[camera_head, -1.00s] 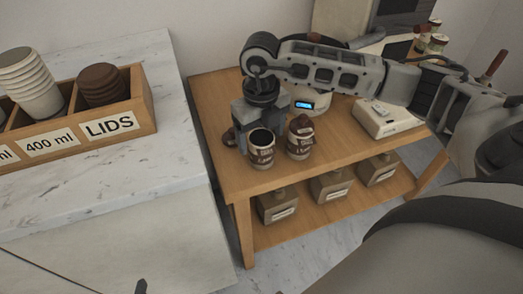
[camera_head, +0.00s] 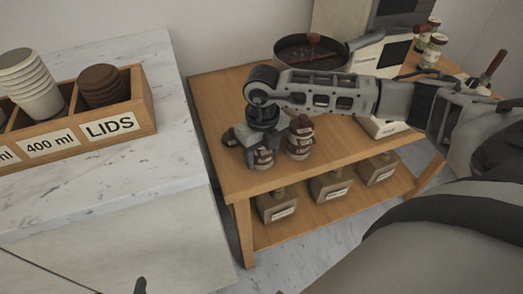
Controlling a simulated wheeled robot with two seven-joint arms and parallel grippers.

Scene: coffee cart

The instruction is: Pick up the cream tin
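I cannot tell from the labels which is the cream tin. My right gripper (camera_head: 262,148) points down over the left tin (camera_head: 264,160), with its fingers at the tin's upper sides. It hides the tin's top, and whether the fingers touch the tin is unclear. The right tin (camera_head: 299,145) has a brown top and stands close beside the gripper. My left gripper is not in view.
A dark pan (camera_head: 312,51) with brown contents is at the back of the wooden table (camera_head: 225,99). A pale box (camera_head: 383,126) is partly behind my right arm. Labelled canisters (camera_head: 331,188) stand on the lower shelf. A lids-and-cups crate (camera_head: 142,100) sits on the left counter.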

